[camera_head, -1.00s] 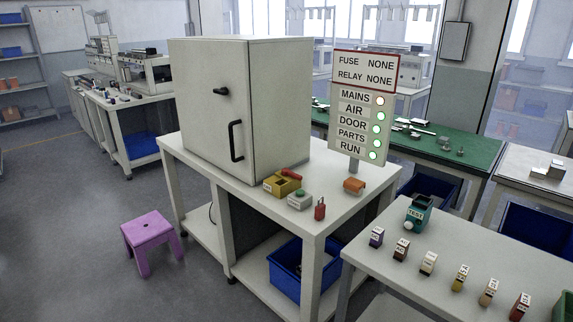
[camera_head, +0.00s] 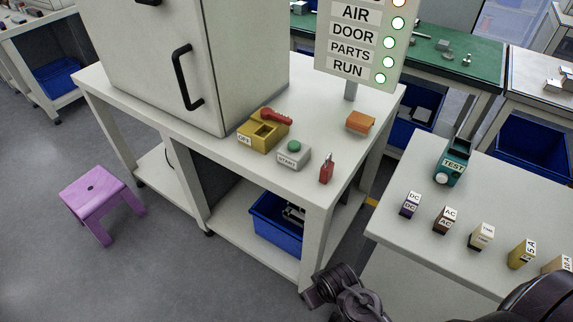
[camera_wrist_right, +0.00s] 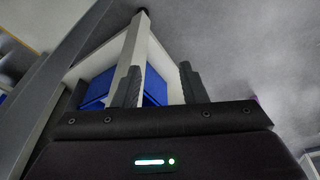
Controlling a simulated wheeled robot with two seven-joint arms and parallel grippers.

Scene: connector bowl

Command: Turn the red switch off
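The red switch lever (camera_head: 277,117) lies along the back of a yellow box (camera_head: 257,141) on the white table. An OFF label shows on the box's front left. My right arm is in the lower right of the head view, its dark end well below and to the right of the switch. My right gripper (camera_wrist_right: 159,82) shows in the right wrist view with its two fingers apart and nothing between them. Beyond the fingers are a white table leg (camera_wrist_right: 131,58) and a blue bin (camera_wrist_right: 154,86). My left gripper is out of view.
A grey START box with a green button (camera_head: 294,147) and a red padlock-like piece (camera_head: 326,169) stand right of the switch. Behind are an orange block (camera_head: 361,122) and the sign (camera_head: 352,40). A tall cabinet (camera_head: 205,60) stands left. A purple stool (camera_head: 97,197) is on the floor.

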